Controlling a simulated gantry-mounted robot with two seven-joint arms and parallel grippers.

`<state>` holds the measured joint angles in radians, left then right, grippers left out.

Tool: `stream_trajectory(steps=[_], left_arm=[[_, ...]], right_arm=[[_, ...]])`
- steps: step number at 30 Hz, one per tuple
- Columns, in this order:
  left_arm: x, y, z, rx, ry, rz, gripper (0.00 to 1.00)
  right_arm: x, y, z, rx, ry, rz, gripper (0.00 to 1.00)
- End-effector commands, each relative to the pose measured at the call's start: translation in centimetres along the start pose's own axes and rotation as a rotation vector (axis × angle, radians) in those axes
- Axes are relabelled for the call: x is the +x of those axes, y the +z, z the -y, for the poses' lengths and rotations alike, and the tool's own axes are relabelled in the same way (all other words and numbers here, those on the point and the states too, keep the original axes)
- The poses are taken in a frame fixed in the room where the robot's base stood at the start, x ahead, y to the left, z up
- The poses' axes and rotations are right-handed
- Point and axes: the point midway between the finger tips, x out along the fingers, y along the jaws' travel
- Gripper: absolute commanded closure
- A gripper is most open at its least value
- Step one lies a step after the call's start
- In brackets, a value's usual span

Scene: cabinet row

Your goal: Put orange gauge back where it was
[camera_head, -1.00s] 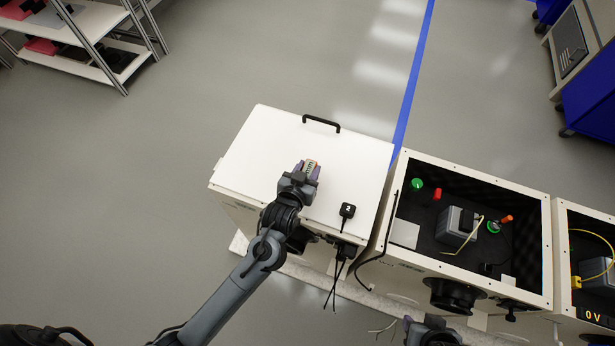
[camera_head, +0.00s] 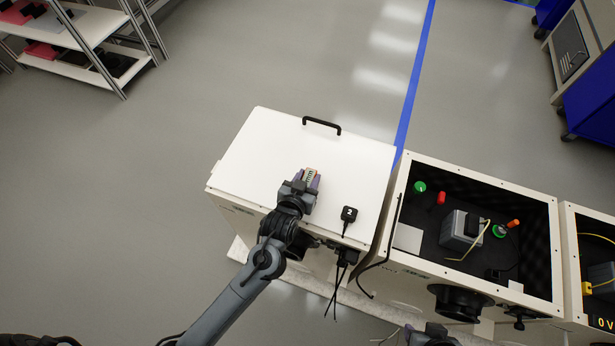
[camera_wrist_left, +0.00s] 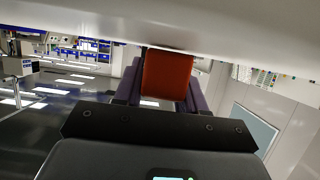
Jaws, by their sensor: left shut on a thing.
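The orange gauge (camera_head: 310,174) is held between the purple fingers of my left gripper (camera_head: 311,180), over the white lid of the closed cabinet (camera_head: 262,150). In the left wrist view the gauge shows as an orange-red block (camera_wrist_left: 167,75) between the fingers. Its edge is at or very near the white surface across the top of that view; I cannot tell whether they touch.
A small black device (camera_head: 349,214) with a cable sits on the lid, right of the gripper. A black handle (camera_head: 322,125) is at the lid's far edge. The open cabinet (camera_head: 480,172) on the right holds several parts. The lid's left part is clear.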

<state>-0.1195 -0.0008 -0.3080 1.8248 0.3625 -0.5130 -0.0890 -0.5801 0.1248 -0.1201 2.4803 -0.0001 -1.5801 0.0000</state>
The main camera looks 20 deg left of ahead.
Motion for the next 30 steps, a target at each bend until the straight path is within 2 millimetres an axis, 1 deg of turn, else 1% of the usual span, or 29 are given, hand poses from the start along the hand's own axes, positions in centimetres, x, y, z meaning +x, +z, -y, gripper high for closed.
stream_trajectory(steps=[3,4,8,9,17,20,23,26,30], left_arm=[[0.0,0.0,0.0,0.0,0.0,-0.001,0.97],[0.0,0.0,0.0,0.0,0.0,0.0,0.57],[0.0,0.0,0.0,0.0,0.0,0.0,0.37],[0.0,0.0,0.0,0.0,0.0,0.0,0.35],[0.0,0.0,0.0,0.0,0.0,0.0,0.35],[-0.1,-0.4,0.0,0.0,0.0,-0.002,0.35],[-0.5,-1.2,0.0,0.0,0.001,-0.003,0.35],[-2.0,-1.1,0.0,0.0,0.001,0.001,0.35],[-4.7,-1.2,-0.1,0.0,0.001,0.002,0.35]], right_arm=[[0.0,0.0,0.0,-0.002,0.001,0.0,0.57],[0.0,0.0,0.0,-0.001,0.001,0.0,0.57],[0.0,0.0,0.0,-0.001,0.001,0.0,0.57],[0.0,0.0,0.0,-0.001,0.001,0.0,0.57],[0.0,0.0,0.1,0.003,-0.002,-0.001,0.57],[0.0,-0.1,0.1,0.005,-0.004,-0.001,0.57],[0.0,-0.1,0.2,0.007,-0.005,-0.001,0.57],[-0.5,-0.2,0.2,0.008,-0.006,-0.001,0.57],[-1.1,-0.5,0.1,0.008,-0.006,-0.002,0.57]])
